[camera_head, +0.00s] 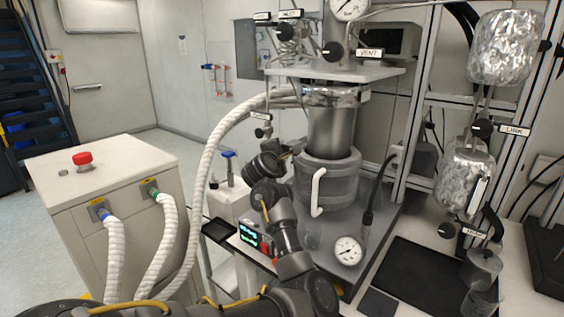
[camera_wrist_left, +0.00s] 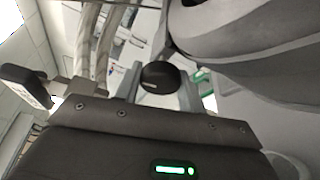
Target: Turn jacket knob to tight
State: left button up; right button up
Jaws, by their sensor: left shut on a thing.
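In the head view the gripper hides the held knob. A small white label (camera_head: 261,115) with a dark knob below it stands just above the gripper; its text is too small to read. My right gripper is not in view.
A thick white hose (camera_head: 207,165) runs close to the left of my arm. A white cabinet (camera_head: 105,165) with a red button stands at the left. The steel frame, a pressure gauge (camera_head: 348,250) and foil-wrapped vessels (camera_head: 465,178) stand to the right.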

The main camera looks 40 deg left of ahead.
pick_arm(q)
jog(key=shift+m+t+y+b, duration=0.3)
jog(key=shift+m+b, duration=0.5)
jog(key=shift+b, duration=0.2)
jog(key=o, duration=0.7)
jog(key=v, duration=1)
jog(key=shift+s+b, duration=0.4)
jog(key=shift+b, duration=0.05)
jog(key=shift+w+d+f, duration=0.1)
jog(key=shift+d, duration=0.1)
